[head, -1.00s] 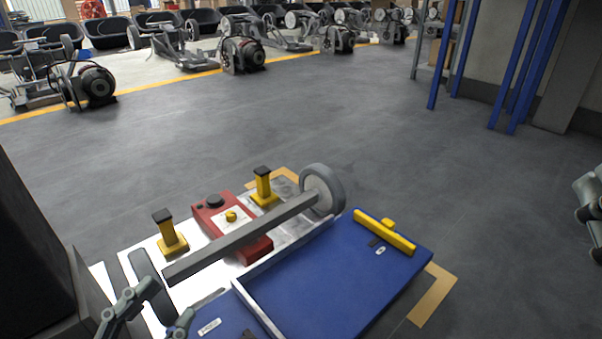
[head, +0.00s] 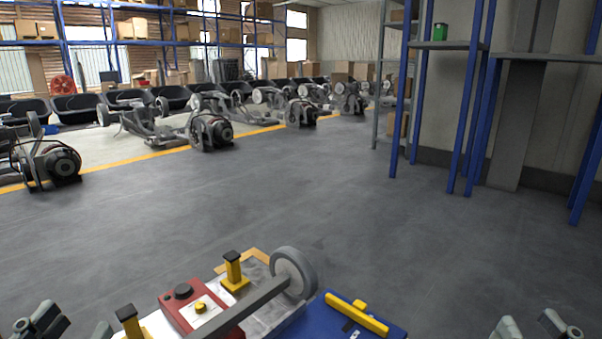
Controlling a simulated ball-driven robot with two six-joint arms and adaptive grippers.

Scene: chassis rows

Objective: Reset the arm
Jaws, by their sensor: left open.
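My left gripper (head: 73,325) is at the bottom left of the head view, left of the work stand. Its fingers are apart, and nothing shows between them. My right gripper (head: 532,325) is at the bottom right, right of the blue panel. Its two fingers are apart and empty, with the lower part cut off by the frame. A grey axle bar (head: 244,309) with a wheel (head: 294,272) at its far right end lies across the stand, between the grippers and apart from both.
Yellow posts (head: 234,271), a red box (head: 180,300) and a blue panel (head: 370,318) with a yellow bar surround the axle. Open grey floor (head: 300,190) lies beyond. Several chassis with motors (head: 211,131) stand in a row behind a yellow line. Blue-posted shelves (head: 470,110) stand right.

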